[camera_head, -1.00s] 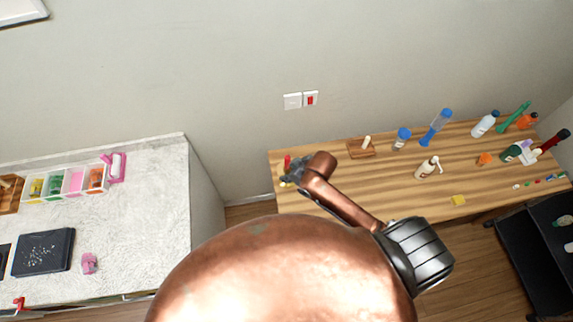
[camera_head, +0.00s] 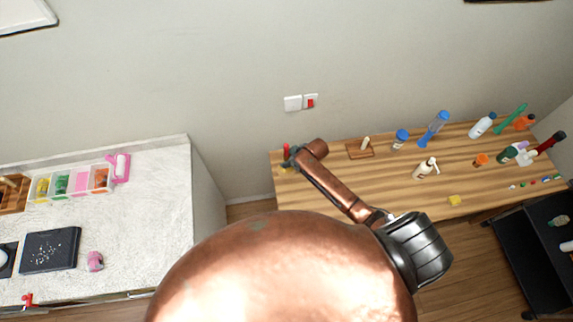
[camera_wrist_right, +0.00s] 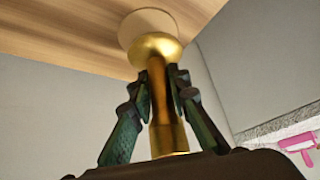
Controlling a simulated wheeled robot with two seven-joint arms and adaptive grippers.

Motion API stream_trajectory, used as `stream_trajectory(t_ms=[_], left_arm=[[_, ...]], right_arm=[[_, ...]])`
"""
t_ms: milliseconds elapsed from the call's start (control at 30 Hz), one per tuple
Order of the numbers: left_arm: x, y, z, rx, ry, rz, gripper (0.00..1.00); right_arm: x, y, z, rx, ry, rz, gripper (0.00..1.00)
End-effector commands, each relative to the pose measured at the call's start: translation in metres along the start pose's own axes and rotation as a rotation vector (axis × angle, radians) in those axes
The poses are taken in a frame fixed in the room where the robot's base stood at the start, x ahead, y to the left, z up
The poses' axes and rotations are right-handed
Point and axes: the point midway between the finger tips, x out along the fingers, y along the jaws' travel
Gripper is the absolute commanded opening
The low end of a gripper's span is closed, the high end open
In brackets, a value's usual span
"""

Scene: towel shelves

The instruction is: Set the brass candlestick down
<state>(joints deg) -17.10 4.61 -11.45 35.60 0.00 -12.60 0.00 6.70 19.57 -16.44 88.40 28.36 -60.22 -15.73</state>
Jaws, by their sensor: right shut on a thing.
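The brass candlestick (camera_wrist_right: 163,105) shows in the right wrist view, with a gold stem and a rounded gold flare at its far end. My right gripper (camera_wrist_right: 160,85) is shut on its stem, with a dark green finger on each side. Beyond the flare is a pale cream disc (camera_wrist_right: 143,24) against a wooden surface (camera_wrist_right: 75,30); I cannot tell whether the flare touches it. In the head view my right gripper (camera_head: 292,157) is at the left end of the wooden table (camera_head: 400,185). The candlestick cannot be made out there. My left gripper is not in view.
On the table stand a red item (camera_head: 286,151), a wooden block with a peg (camera_head: 361,151), a white pump bottle (camera_head: 426,168) and several bottles. A white counter (camera_head: 150,200) stands left across a gap. The table's middle front is mostly bare.

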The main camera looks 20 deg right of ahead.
Motion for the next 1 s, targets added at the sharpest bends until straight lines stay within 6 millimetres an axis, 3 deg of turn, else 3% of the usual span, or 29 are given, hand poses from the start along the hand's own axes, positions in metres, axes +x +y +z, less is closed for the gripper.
stream_trajectory(t_ms=[200, 400, 800, 833, 1000], left_arm=[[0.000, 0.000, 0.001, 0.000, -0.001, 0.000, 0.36], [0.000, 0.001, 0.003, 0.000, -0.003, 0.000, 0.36], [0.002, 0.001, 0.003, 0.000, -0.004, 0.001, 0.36], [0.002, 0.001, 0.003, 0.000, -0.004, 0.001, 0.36], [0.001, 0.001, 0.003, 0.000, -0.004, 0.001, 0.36]], right_arm=[[0.015, 0.007, 0.000, 0.001, 0.000, 0.000, 0.00], [0.036, 0.007, 0.013, 0.001, 0.000, 0.000, 0.00], [0.041, 0.007, 0.016, -0.001, 0.001, 0.001, 0.00], [0.041, 0.006, 0.017, 0.000, 0.000, 0.000, 0.18], [0.041, 0.006, 0.017, 0.000, 0.000, 0.000, 0.29]])
